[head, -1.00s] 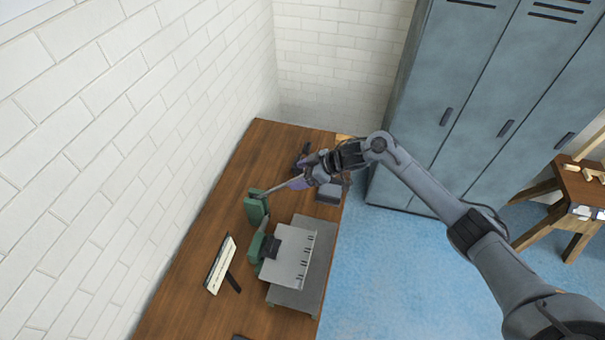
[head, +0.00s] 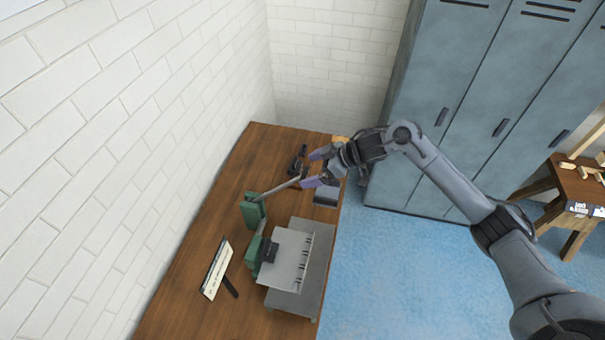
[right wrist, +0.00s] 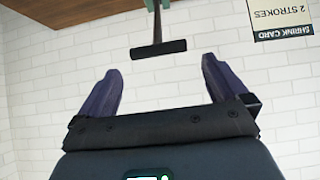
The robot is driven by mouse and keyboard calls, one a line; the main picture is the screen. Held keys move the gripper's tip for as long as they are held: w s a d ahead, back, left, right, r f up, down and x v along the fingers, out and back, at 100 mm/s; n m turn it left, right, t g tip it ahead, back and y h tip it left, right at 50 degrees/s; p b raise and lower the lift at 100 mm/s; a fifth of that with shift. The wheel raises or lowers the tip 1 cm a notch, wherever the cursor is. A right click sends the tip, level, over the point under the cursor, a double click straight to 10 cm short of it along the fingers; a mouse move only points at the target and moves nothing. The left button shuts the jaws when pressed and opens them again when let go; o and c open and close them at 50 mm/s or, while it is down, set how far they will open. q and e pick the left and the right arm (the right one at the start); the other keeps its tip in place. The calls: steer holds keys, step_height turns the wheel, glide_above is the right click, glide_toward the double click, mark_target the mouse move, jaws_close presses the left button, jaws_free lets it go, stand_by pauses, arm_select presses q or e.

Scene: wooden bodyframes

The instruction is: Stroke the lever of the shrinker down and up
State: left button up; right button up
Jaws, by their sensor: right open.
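The green shrinker (head: 252,212) stands on the wooden bench. Its thin grey lever (head: 278,188) slopes up to the right toward my right gripper (head: 314,168). The right gripper is open and empty, its two purple fingers spread wide. In the right wrist view, the lever's dark T-shaped handle (right wrist: 158,49) lies just beyond the fingertips, apart from both fingers of the gripper (right wrist: 161,80). A grey sheet-metal piece (head: 285,262) rests at the shrinker's lower part, over a grey stand. My left gripper is not in view.
A card on a stand (head: 216,268) is left of the sheet; the right wrist view shows a card reading "2 STROKES" (right wrist: 282,16). A dark tool (head: 298,158) lies behind the lever. White brick wall (head: 120,130) borders the bench; blue lockers (head: 470,110) stand behind.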

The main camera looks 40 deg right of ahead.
steer(key=v, duration=0.4)
stand_by(0.4)
